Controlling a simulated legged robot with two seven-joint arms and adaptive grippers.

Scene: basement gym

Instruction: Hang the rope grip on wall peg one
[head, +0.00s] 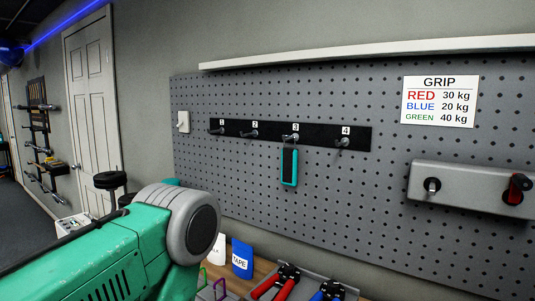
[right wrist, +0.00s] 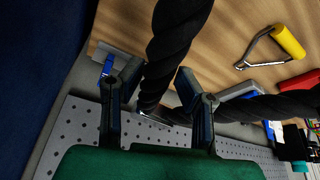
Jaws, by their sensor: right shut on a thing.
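In the head view, wall peg one (head: 217,131) is the leftmost peg on a black numbered strip (head: 266,133) and is empty. Pegs two (head: 248,134) and four (head: 342,142) are also empty. A teal-handled item (head: 289,166) hangs from peg three (head: 291,138). In the right wrist view, my right gripper (right wrist: 158,80) is shut on the rope grip (right wrist: 178,35), a thick black twisted rope. One strand runs up between the fingers and another runs to the right. A metal piece shows low between the fingers, partly hidden. The left gripper is in neither view.
A grey pegboard (head: 380,165) covers the wall, with a shelf (head: 370,50) above and a grey bracket (head: 470,188) at right. Below are red-handled (head: 277,283) and blue-handled grippers and a blue TAPE packet (head: 242,258). A yellow-handled stirrup (right wrist: 289,41) lies on the wooden surface.

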